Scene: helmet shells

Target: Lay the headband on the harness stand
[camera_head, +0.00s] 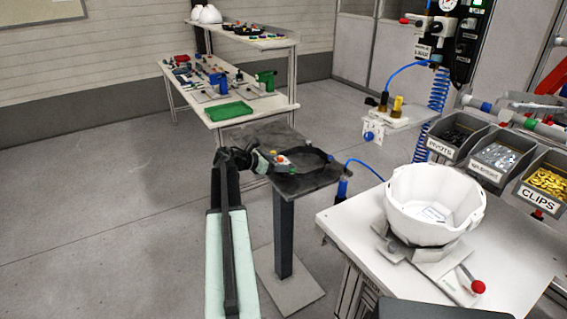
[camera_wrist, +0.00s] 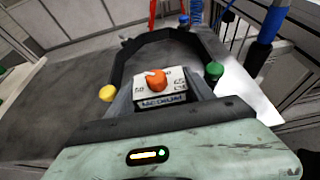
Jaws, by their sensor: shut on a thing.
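The headband (camera_head: 325,151) is a dark, open loop with coloured knobs. In the wrist view its black band (camera_wrist: 119,66) arcs away from me, with yellow, green and blue knobs on it. At its near end is a white block marked MEDIUM with an orange dial (camera_wrist: 156,81). My gripper (camera_head: 268,160) is shut on this near end; the fingertips are partly hidden. The harness stand (camera_head: 304,187) has a dark square top on a post. The headband is over this top, which also shows as a grey surface in the wrist view (camera_wrist: 55,103). I cannot tell whether they touch.
A white bench (camera_head: 345,218) with a white helmet shell (camera_head: 437,206) on a fixture stands at the right. Bins of pivots, clips and other parts (camera_head: 545,180) are behind it. The floor at left is clear.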

